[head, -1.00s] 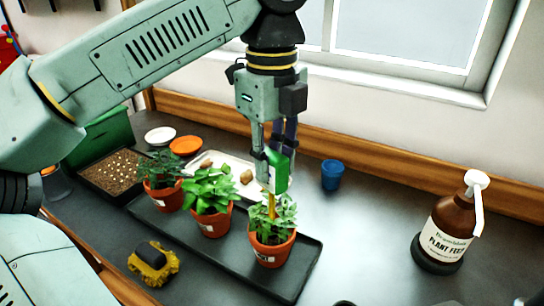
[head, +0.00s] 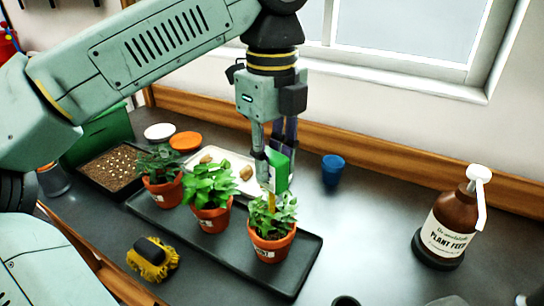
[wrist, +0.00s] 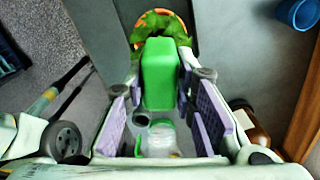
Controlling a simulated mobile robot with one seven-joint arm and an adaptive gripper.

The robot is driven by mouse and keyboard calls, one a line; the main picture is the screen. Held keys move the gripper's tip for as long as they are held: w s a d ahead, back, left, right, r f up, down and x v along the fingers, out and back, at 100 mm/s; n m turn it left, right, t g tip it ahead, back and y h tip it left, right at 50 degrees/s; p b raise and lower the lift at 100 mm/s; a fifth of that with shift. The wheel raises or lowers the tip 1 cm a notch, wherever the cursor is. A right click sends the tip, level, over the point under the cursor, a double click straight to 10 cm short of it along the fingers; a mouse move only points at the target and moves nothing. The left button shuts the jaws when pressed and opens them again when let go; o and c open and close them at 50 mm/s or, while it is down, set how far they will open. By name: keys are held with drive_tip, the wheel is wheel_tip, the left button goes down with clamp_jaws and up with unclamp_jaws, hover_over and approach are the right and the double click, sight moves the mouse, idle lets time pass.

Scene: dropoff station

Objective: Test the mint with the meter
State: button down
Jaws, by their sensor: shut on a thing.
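My gripper (head: 276,163) is shut on the green meter (head: 279,172), upright above the rightmost potted plant. The meter's yellow probe (head: 271,203) points down into that plant's leaves; its tip is hidden, so I cannot tell whether it is in the soil. The rightmost plant (head: 285,212) has grey-green leaves in a terracotta pot. A bright, broad-leaved plant (head: 208,183) stands in the middle and a dark, fine-leaved plant (head: 160,160) at the left. The pot labels are too small to read, so I cannot tell which is mint. The wrist view shows the meter (wrist: 160,75) between the purple finger pads.
The three pots stand in a black tray (head: 300,268). A white tray (head: 240,160) lies behind them, a blue cup (head: 333,168) to the right. A plant feed bottle (head: 450,228) stands far right, a yellow brush (head: 153,262) in front. The right counter is mostly clear.

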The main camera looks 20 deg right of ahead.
sight(272, 192)
drive_tip(key=shift+f, duration=0.25)
drive_tip(key=shift+f+b, duration=0.3)
drive_tip(key=shift+b, duration=0.15)
drive_tip(key=shift+f, duration=0.3)
idle(0.3)
drive_tip(key=shift+f+b, duration=0.35)
drive_tip(key=shift+b, duration=0.1)
drive_tip(key=shift+f, duration=0.1)
idle(0.3)
